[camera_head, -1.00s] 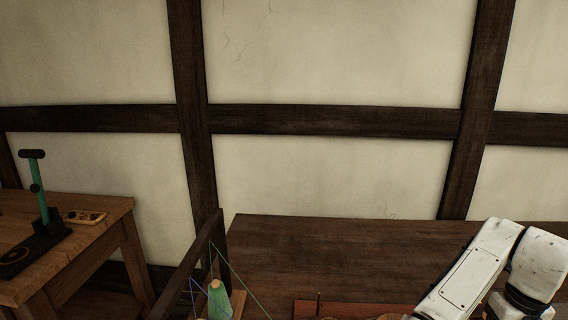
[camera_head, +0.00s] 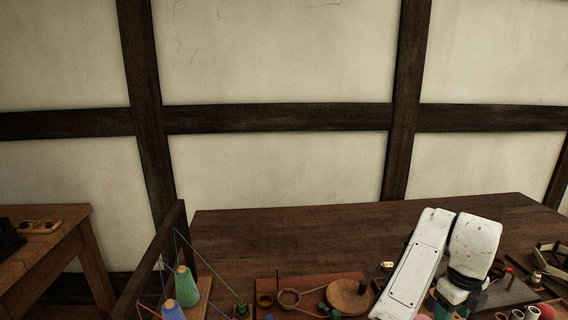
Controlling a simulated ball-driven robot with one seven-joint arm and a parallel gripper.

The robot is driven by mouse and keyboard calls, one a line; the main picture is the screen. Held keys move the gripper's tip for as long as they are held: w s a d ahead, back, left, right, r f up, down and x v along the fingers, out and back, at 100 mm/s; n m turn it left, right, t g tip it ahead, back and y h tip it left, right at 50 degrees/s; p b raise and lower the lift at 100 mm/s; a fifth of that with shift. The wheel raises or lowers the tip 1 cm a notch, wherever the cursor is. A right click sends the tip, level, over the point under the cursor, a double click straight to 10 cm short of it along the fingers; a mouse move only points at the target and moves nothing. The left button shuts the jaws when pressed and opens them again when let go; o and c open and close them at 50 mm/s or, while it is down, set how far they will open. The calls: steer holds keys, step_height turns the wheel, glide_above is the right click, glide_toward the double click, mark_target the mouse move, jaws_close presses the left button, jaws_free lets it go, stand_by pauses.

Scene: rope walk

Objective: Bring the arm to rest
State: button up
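My white arm (camera_head: 425,262) shows at the lower right in the head view, two links side by side over the dark wooden table (camera_head: 300,232). Its lower end runs to the bottom edge of the picture. My gripper is not in view, so whether it holds anything is hidden.
A reddish board (camera_head: 268,284) with a round wooden dish (camera_head: 349,296) lies left of the arm. Thread cones, one green (camera_head: 187,287), stand beside a dark wooden frame (camera_head: 150,262). Small cups (camera_head: 532,313) and tools crowd the right. The table's back strip is clear.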

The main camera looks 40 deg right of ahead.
steer(key=w+a+f+n+t+h, duration=0.1)
steer(key=a+n, duration=0.4)
steer(key=n, duration=0.5)
steer(key=w+a+f+n+t, duration=0.2)
steer(key=a+n, duration=0.4)
steer(key=n, duration=0.4)
steer(key=w+a+f+n+t+h, duration=0.1)
steer(key=w+a+f+n, duration=0.2)
steer(key=a+n, duration=0.3)
steer(key=shift+w+f+n+t+h, duration=0.1)
steer(key=shift+w+n+t+h, duration=0.2)
steer(key=shift+n, duration=0.75)
steer(key=shift+w+f+n+t, duration=0.1)
steer(key=shift+w+n, duration=0.25)
steer(key=shift+n, duration=0.7)
steer(key=s+a+f+n+y, duration=0.2)
steer(key=a+n, duration=0.3)
steer(key=a, duration=0.2)
steer(key=s+a+f+n+y, duration=0.25)
steer(key=a+n, duration=0.25)
steer(key=a, duration=0.3)
steer(key=s+d+f+g, duration=0.2)
steer(key=s+f, duration=0.3)
steer(key=s, duration=0.3)
steer(key=shift+f+m+g+h, duration=0.15)
steer(key=shift+m+g+h, duration=0.25)
steer(key=shift+g+h, duration=0.1)
